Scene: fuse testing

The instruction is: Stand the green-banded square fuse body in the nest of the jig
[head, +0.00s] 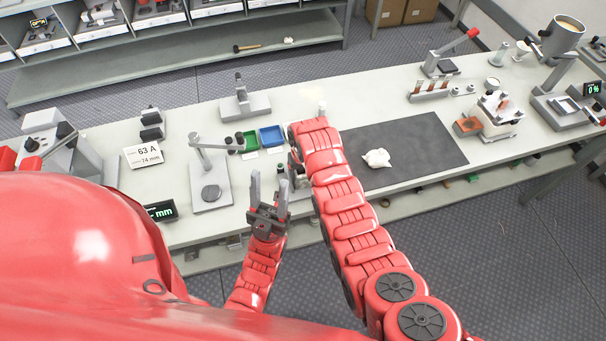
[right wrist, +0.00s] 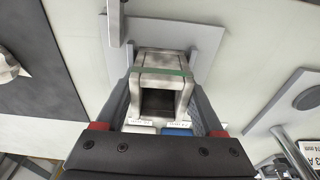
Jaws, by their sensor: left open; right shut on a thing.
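The square fuse body (right wrist: 148,61) is pale grey with a green band around it, and its dark open end faces the right wrist camera. My right gripper (right wrist: 161,80) is shut on it, one finger on each side. Beyond it in that view lies a light grey plate (right wrist: 205,38) with an upright post (right wrist: 114,22), apparently the jig. The nest is hidden behind the fuse body, and I cannot tell whether the two touch. In the head view my right arm covers the fuse body and most of that spot. My left gripper (head: 268,190) is open and empty, just left of it.
Green (head: 247,140) and blue (head: 272,135) bins stand behind the grippers. A stand with a round disc (head: 211,192) is to the left, and a grey fixture (head: 245,106) is at the back. A dark mat (head: 425,145) with a white crumpled cloth (head: 377,158) lies to the right.

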